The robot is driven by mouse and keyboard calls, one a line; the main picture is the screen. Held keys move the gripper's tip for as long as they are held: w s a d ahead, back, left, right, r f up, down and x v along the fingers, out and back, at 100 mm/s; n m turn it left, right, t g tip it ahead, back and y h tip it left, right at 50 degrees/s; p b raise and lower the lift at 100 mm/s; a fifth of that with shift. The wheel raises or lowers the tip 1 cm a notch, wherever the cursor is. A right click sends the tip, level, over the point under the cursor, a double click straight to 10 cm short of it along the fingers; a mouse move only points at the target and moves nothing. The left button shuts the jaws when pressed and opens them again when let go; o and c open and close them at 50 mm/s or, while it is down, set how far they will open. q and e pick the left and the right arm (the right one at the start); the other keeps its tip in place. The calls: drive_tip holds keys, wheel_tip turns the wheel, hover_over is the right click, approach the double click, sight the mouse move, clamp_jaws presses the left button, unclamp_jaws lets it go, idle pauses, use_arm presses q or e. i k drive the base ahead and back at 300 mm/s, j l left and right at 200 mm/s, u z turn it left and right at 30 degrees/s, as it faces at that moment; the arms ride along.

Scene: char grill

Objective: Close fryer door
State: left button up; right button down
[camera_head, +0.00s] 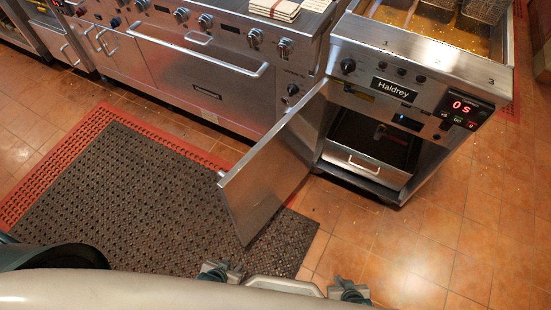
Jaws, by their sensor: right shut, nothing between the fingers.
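The fryer (392,92) stands at the right. It has a steel front marked "Haldrey" and a display (462,108) reading "0s". Its door (268,165) is wide open, hinged on the cabinet's left side and swung out toward me, over the edge of the mat. The bar handle (222,175) is at the door's free side. The dark cabinet opening (375,138) shows a steel tray front at its bottom. A pale, blurred part of mine fills the bottom edge, and nothing of mine touches the door.
A steel range (205,75) with knobs and a long bar handle stands left of the fryer. A dark perforated mat (125,195) with a red border lies on the tiled floor. Fryer baskets (485,10) sit on top of the fryer. The tiles (440,225) before the fryer are clear.

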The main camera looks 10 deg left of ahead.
sight(253, 192)
drive_tip(key=j+z, duration=0.4)
drive_tip(key=j, duration=0.3)
drive_tip(key=j+z, duration=0.45)
drive_tip(key=j, duration=0.25)
drive_tip(key=k+j+z, duration=0.15)
drive_tip(key=j+z, duration=0.25)
drive_tip(key=j, duration=0.25)
drive_tip(key=k+j+z, duration=0.1)
drive_tip(key=j+z, duration=0.25)
drive_tip(key=j, duration=0.55)
drive_tip(key=k+j+z, duration=0.15)
drive_tip(key=k+j, duration=0.25)
drive_tip(key=j, duration=0.2)
drive_tip(key=k+j+z, duration=0.15)
drive_tip(key=k+j, duration=0.3)
drive_tip(key=j, duration=0.1)
